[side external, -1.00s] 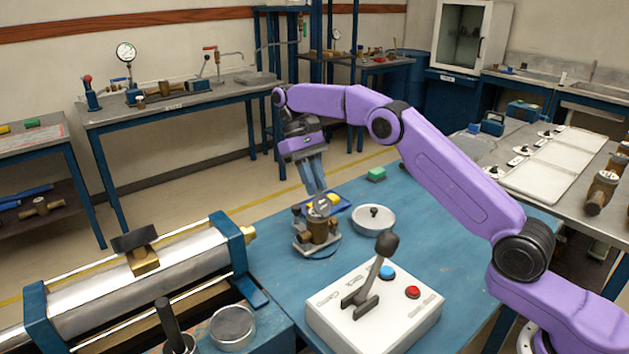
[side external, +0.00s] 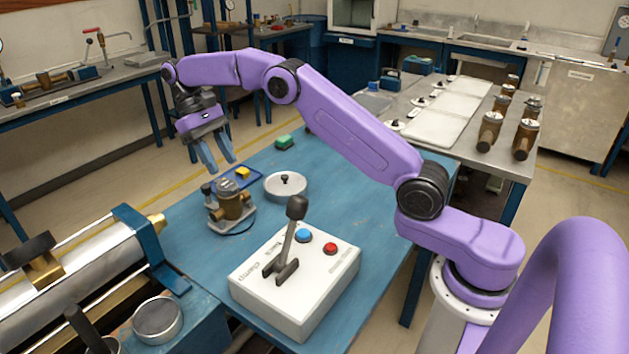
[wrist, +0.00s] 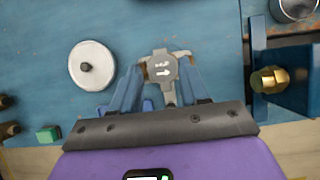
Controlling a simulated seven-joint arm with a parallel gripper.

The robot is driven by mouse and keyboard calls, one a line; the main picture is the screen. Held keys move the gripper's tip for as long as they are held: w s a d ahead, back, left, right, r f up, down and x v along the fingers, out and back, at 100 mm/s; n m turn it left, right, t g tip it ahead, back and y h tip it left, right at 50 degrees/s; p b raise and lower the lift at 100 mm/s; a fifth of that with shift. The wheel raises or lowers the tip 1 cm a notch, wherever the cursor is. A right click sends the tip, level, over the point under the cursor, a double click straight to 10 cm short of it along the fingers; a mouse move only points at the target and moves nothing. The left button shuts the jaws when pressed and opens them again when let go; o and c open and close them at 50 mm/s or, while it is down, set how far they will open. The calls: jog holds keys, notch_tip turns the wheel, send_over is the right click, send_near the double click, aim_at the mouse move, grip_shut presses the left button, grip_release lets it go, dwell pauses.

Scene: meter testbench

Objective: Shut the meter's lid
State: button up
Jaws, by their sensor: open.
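The meter (side external: 232,206) is a small brass body in a grey holder on the blue table, with a black-knobbed piece at its left. In the wrist view, a grey cap with a white arrow (wrist: 162,70) shows from above. My gripper (side external: 217,163) is open and empty, above and behind the meter, apart from it. In the wrist view, the fingers of my gripper (wrist: 159,72) stand to either side of the cap.
A round pale dish with a black knob (side external: 285,186) stands right of the meter. A white control box (side external: 295,285) with a lever and blue and red buttons is in front. A blue tray (side external: 238,178) and green block (side external: 285,142) lie behind. A steel cylinder bench (side external: 80,260) is left.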

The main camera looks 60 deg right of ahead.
jog(key=shift+s+r+t, duration=0.2)
jog(key=shift+s+t, duration=0.25)
jog(key=shift+t, duration=0.2)
jog(key=shift+s+r+t, duration=0.2)
jog(key=shift+s+t, duration=0.25)
jog(key=shift+t, duration=0.2)
jog(key=shift+s+r+t, duration=0.15)
jog(key=shift+s+t, duration=0.95)
jog(key=shift+t, duration=0.3)
jog(key=s+r+t, duration=0.5)
jog(key=s+r, duration=0.5)
jog(key=r, duration=0.6)
jog(key=s+a+f+n+g, duration=0.2)
jog(key=s+f+n, duration=0.6)
jog(key=s+f, duration=0.4)
jog(key=shift+s+f+g+y, duration=0.15)
jog(key=shift+s+g+y, duration=0.3)
jog(key=shift+s, duration=1.5)
